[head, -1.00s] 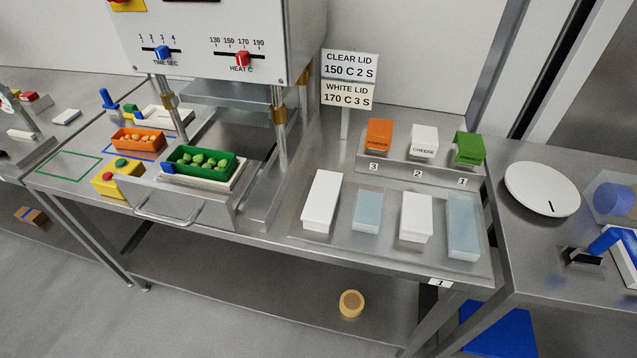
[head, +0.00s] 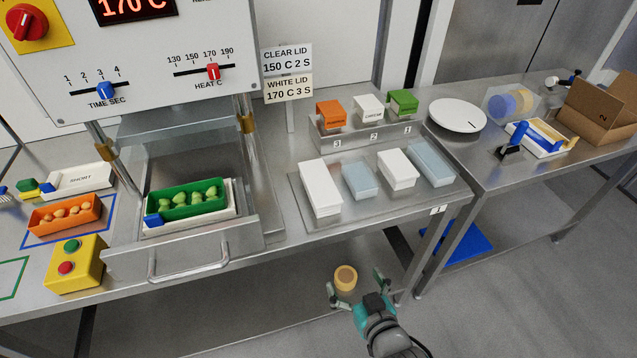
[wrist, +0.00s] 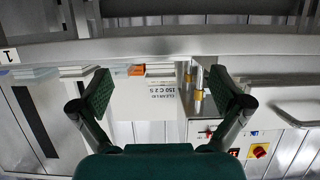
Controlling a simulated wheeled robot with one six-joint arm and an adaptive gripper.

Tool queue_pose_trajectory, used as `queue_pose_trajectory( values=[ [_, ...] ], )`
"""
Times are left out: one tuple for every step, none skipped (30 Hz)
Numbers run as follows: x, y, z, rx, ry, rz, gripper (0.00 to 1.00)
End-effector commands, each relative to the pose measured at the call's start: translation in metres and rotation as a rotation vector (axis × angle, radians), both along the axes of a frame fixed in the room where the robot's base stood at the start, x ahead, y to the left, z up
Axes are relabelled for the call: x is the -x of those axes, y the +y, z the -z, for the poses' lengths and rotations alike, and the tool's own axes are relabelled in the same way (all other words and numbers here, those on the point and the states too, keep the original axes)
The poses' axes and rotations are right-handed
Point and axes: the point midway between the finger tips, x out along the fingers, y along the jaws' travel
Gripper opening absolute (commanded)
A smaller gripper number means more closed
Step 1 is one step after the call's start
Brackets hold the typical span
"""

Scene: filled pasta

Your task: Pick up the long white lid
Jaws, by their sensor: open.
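The long white lid (head: 320,189) lies at the left end of a row on a low metal tray (head: 299,196) on the bench. A short clear bluish lid (head: 360,181), a short white lid (head: 398,169) and a long clear bluish lid (head: 431,163) lie to its right. My gripper (head: 357,280) is open and empty, in front of the bench and below the lids in the head view. In the wrist view its two fingers (wrist: 162,92) stand wide apart with nothing between them. The bench edge crosses that view, and the lids are hard to make out there.
A stepped rack (head: 365,137) with orange, white and green boxes stands behind the lids. A sealing machine (head: 150,45) and its drawer (head: 185,252), holding a green filled tray (head: 187,199), are to the left. A white disc (head: 457,115) lies at right.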

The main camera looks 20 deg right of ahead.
Motion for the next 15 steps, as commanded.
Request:
queue_pose_trajectory(
  values=[
    [-0.019, 0.000, -0.010, 0.000, -0.006, 0.000, 1.00],
    [-0.028, 0.000, -0.014, 0.000, -0.003, 0.000, 1.00],
    [-0.040, 0.000, -0.020, 0.000, 0.001, 0.000, 1.00],
    [-0.049, 0.001, -0.025, 0.000, 0.003, 0.000, 1.00],
    [-0.058, 0.001, -0.030, 0.000, 0.005, 0.000, 1.00],
    [-0.070, 0.001, -0.037, -0.001, 0.009, 0.001, 1.00],
    [-0.079, 0.001, -0.043, -0.001, 0.011, 0.001, 1.00],
    [-0.087, 0.001, -0.049, -0.001, 0.014, 0.001, 1.00],
    [-0.097, 0.001, -0.056, -0.001, 0.018, 0.001, 1.00],
    [-0.104, 0.001, -0.062, -0.001, 0.021, 0.001, 1.00],
    [-0.110, 0.001, -0.068, -0.001, 0.023, 0.001, 1.00],
    [-0.118, 0.001, -0.075, -0.001, 0.026, 0.001, 1.00],
    [-0.123, 0.002, -0.080, -0.001, 0.028, 0.001, 1.00],
    [-0.128, 0.002, -0.084, -0.001, 0.031, 0.001, 1.00],
    [-0.133, 0.002, -0.089, -0.001, 0.034, 0.003, 1.00]
  ],
)
